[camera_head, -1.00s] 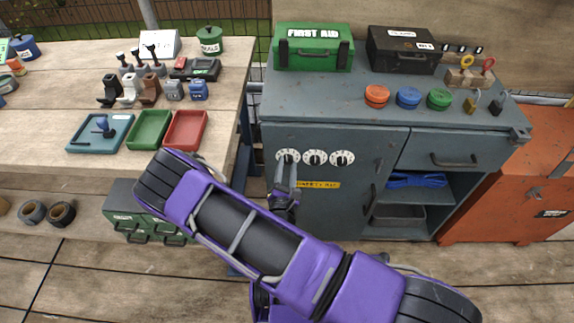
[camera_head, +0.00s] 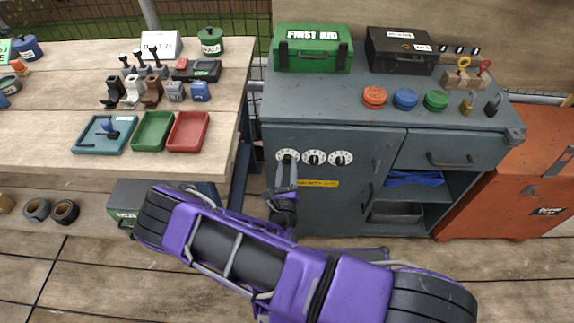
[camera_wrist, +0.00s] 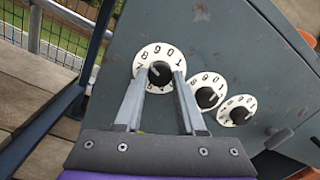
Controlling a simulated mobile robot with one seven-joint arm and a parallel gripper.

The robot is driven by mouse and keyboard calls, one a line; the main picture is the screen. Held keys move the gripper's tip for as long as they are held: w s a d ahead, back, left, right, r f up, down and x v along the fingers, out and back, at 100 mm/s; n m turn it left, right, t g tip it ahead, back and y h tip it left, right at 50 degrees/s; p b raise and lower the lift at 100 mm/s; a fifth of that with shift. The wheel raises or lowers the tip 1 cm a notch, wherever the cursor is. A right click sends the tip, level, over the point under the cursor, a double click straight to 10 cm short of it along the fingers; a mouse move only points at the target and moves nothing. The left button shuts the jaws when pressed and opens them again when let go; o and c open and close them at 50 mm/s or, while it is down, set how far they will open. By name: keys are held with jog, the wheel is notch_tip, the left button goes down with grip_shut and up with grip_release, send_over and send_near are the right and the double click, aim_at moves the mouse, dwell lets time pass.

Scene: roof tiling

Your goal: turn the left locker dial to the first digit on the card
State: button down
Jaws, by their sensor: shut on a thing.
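The left locker dial (camera_head: 281,154) is a white numbered disc with a dark knob on the front of the grey-blue locker (camera_head: 345,205). It also shows in the wrist view (camera_wrist: 160,51), where digits around 8, 9, 0 and 1 run along its upper rim. My gripper (camera_head: 287,161) is at this dial, its two grey fingers shut on the knob from both sides, as the wrist view shows (camera_wrist: 160,80). The fingers hide the dial's lower part. A white card (camera_head: 162,45) stands at the back of the wooden table; its writing is too small to read.
The middle dial (camera_wrist: 208,81) and right dial (camera_wrist: 238,101) sit close to the right of my fingers. A yellow label (camera_head: 318,183) is below the dials. The wooden table (camera_head: 60,150) with trays stands left of the locker. A first aid box (camera_head: 312,60) is on top.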

jog(key=n, duration=0.3)
jog(key=shift+n+p, duration=0.3)
jog(key=shift+n, duration=0.1)
jog(key=shift+d+n+y, duration=0.1)
jog(key=shift+n+y, duration=0.2)
jog(key=shift+n, duration=1.6)
jog(key=shift+f, duration=0.1)
jog(key=c, duration=0.5)
grip_release()
jog(key=s, duration=1.7)
jog(key=shift+s+a+f+p, duration=0.25)
jog(key=shift+f+p, duration=0.1)
jog(key=shift+p, duration=0.1)
